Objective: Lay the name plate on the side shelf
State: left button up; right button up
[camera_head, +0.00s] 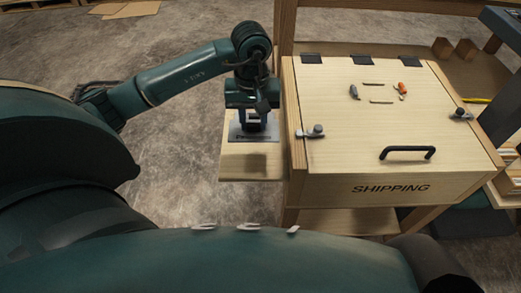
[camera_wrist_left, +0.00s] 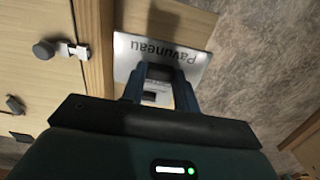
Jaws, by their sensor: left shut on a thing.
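The name plate (camera_head: 240,137) is a flat silvery rectangle over the wooden side shelf (camera_head: 235,172), left of the shipping box. In the left wrist view the name plate (camera_wrist_left: 195,62) reads "Pavuneau", and the shelf (camera_wrist_left: 180,22) shows beyond it. My left gripper (camera_head: 254,124) points down and is shut on the name plate; in the left wrist view its blue fingers (camera_wrist_left: 160,85) grip it. A dark shadow lies on the shelf by the plate; whether the plate touches the shelf I cannot tell. My right gripper is not in view.
The wooden box marked SHIPPING (camera_head: 390,187) stands right of the shelf, with a black handle (camera_head: 407,152), latches (camera_head: 311,132) and small tools on its lid. A wooden post (camera_head: 285,28) rises behind the shelf. Bare concrete floor (camera_head: 180,165) lies to the left.

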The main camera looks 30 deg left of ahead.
pick_arm(q)
notch_tip(320, 180, down, 8)
jog(key=shift+s+f+b, duration=0.1)
jog(key=shift+s+b, duration=0.05)
jog(key=shift+b, duration=0.25)
jog(key=shift+f, duration=0.3)
jog(key=shift+f, duration=0.15)
jog(key=o, duration=1)
